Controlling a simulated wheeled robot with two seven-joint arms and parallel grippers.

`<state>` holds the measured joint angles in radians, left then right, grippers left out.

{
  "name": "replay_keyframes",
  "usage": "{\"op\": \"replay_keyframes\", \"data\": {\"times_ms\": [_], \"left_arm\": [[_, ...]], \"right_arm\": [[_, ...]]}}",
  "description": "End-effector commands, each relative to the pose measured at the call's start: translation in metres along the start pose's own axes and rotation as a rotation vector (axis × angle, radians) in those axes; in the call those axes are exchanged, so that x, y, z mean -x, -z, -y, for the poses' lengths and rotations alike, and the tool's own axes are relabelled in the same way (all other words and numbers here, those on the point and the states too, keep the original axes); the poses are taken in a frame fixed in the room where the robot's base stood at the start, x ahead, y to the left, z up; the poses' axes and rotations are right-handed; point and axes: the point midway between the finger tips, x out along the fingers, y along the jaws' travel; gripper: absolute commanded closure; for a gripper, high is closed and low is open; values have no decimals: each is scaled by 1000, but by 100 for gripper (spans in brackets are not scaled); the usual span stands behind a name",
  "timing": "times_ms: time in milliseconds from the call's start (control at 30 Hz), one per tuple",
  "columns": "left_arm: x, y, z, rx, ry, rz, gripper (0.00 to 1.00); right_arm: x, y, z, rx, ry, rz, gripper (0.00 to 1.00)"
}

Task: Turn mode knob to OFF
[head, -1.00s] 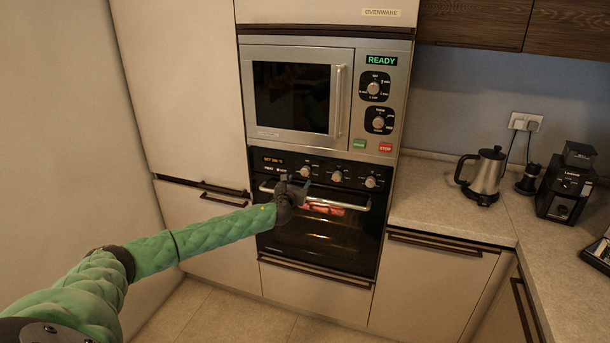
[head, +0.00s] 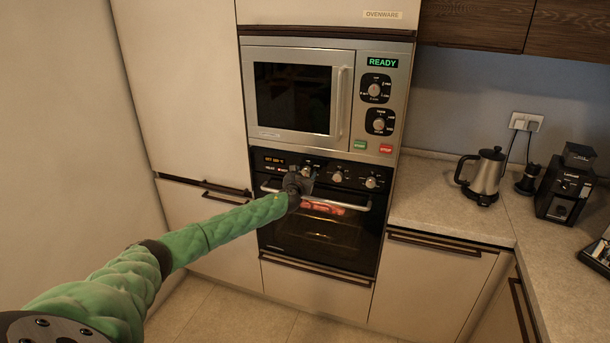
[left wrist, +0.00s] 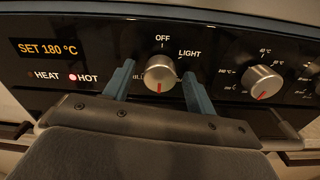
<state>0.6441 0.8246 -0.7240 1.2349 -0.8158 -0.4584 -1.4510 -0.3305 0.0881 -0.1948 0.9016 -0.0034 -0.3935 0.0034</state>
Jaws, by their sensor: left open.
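The mode knob (left wrist: 160,73) is a round silver knob on the black oven panel (left wrist: 220,45). The label OFF is above it and LIGHT is at its upper right. Its red mark is at the bottom, pointing down, away from OFF; the lettering near there is hidden. My left gripper (left wrist: 158,70) is open, with one blue finger on each side of the knob. A gap shows on both sides, wider at the right. In the head view my left gripper (head: 300,181) is in front of the panel's left knob, largely covering it. My right gripper is not in view.
The oven handle (head: 347,207) runs across just below the gripper. A temperature knob (left wrist: 263,82) is to the right. The display (left wrist: 48,48) reads SET 180 °C, with the red HOT lamp lit. A microwave (head: 293,95) is above; a kettle (head: 484,174) stands on the right counter.

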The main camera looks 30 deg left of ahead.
Motion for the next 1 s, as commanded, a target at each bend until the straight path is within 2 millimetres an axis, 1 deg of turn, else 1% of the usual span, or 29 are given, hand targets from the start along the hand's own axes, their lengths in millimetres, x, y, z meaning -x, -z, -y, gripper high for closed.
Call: {"op": "replay_keyframes", "data": {"times_ms": [33, 233, 267, 467, 667, 767, 900, 1000], "left_arm": [[0, 0, 0, 0, 0, 0, 48], [0, 0, 0, 0, 0, 0, 87], [0, 0, 0, 0, 0, 0, 89], [0, 1, 0, 12, 0, 0, 89], [0, 2, 1, 80, 0, -2, 89], [0, 2, 1, 140, 0, -3, 89], [0, 4, 1, 255, 1, -6, 89], [0, 3, 2, 348, 2, -8, 89]], "right_arm": [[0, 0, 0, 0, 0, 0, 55], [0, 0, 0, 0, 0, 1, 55], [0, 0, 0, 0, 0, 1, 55], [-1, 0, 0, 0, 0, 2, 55], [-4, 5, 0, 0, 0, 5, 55], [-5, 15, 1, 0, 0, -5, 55], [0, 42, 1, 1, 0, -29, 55], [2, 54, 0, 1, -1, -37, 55]]}}
